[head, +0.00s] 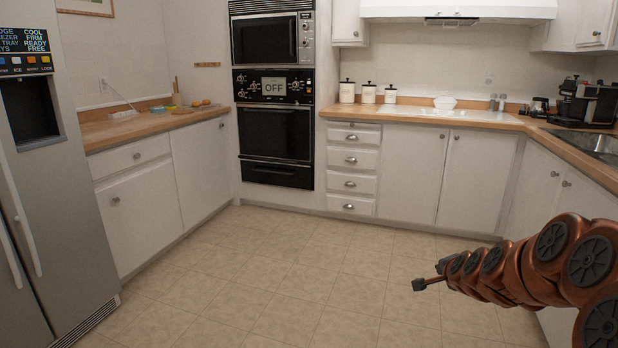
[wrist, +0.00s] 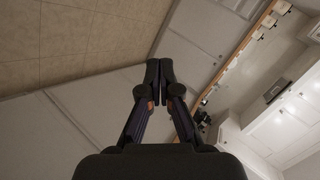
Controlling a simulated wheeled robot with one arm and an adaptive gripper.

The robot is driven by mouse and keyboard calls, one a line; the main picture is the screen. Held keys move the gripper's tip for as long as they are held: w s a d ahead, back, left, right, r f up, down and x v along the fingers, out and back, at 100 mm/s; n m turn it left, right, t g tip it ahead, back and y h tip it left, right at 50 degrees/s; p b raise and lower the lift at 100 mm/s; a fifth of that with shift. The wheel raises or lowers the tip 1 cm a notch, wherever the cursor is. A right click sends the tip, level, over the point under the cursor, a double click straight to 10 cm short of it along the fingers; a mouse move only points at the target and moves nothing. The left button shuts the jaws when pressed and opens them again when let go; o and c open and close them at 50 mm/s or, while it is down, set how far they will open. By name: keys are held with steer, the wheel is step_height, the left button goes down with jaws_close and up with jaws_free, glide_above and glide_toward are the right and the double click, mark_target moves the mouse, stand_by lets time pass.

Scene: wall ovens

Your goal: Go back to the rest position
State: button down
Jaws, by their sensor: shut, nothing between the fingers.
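My gripper (head: 418,284) is at the lower right of the head view, at the end of my copper-coloured arm, in the air over the tiled floor. In the wrist view my gripper (wrist: 159,72) has its two dark fingers together at the tips, with nothing between them. It touches nothing that I can see. The wall ovens (head: 275,130) stand at the back, closed, with a panel reading "OFF". They are well away from my gripper.
White cabinets and drawers (head: 350,170) line the back wall. A steel fridge (head: 50,190) stands at the left. Canisters (head: 368,93) and a coffee maker (head: 580,103) sit on the counters. The tiled floor (head: 280,275) in the middle is clear.

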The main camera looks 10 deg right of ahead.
steer(key=s+a+f+n+g+y, duration=0.1)
steer(key=s+a+n+g+y, duration=0.15)
steer(key=s+a+n, duration=0.45)
steer(key=s+a+f+n+g+y, duration=0.25)
steer(key=s+a, duration=0.55)
steer(key=a, duration=0.5)
steer(key=s+a+n+g+h, duration=0.25)
steer(key=s+n+g, duration=0.55)
steer(key=s, duration=2)
step_height(320, 180, up, 28)
steer(key=s+m+p, duration=0.1)
steer(key=p, duration=2.4)
steer(key=shift+a+f, duration=0.15)
steer(key=shift+a, duration=0.1)
steer(key=shift+d+m, duration=0.1)
steer(key=shift+m, duration=0.15)
